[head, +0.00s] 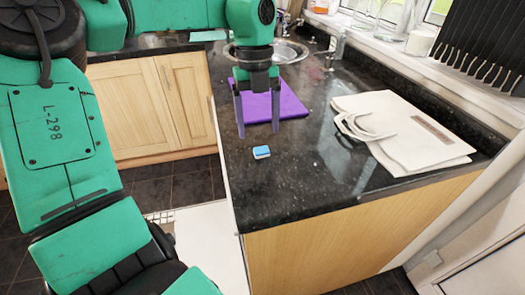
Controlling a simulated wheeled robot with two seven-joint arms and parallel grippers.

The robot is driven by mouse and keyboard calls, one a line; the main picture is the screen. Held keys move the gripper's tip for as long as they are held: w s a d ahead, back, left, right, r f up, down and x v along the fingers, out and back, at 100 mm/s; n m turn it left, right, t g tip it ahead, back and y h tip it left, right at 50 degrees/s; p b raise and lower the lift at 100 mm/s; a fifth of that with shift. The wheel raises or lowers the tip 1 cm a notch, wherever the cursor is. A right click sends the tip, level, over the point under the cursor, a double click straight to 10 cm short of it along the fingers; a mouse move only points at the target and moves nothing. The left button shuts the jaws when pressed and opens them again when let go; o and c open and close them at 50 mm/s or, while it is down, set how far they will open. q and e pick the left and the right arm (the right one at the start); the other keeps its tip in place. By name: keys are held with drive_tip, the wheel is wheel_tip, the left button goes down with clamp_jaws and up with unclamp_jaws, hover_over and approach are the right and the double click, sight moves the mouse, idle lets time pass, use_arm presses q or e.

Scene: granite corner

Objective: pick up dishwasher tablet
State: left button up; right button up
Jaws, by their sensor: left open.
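A small dishwasher tablet (262,152), blue on top with a white lower part, lies on the black granite counter (300,190) near its left edge. My left gripper (257,131) points down with its two grey fingers spread apart. It appears empty and sits just behind the tablet in the picture, in front of the purple mat. The tablet looks clear of the fingers. My right gripper does not show.
A purple mat (290,108) lies behind the tablet. A white bag (400,130) with handles lies flat at right. A sink (285,52), glasses (420,42) and a dark rack (485,45) stand farther back. The front counter is clear.

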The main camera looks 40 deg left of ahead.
sight(262, 156)
use_arm(q)
drive_tip(key=f, duration=0.2)
drive_tip(key=d+f, duration=0.1)
drive_tip(key=f, duration=0.1)
drive_tip(key=shift+s+f, duration=0.15)
drive_tip(key=shift+f, duration=0.4)
clamp_jaws()
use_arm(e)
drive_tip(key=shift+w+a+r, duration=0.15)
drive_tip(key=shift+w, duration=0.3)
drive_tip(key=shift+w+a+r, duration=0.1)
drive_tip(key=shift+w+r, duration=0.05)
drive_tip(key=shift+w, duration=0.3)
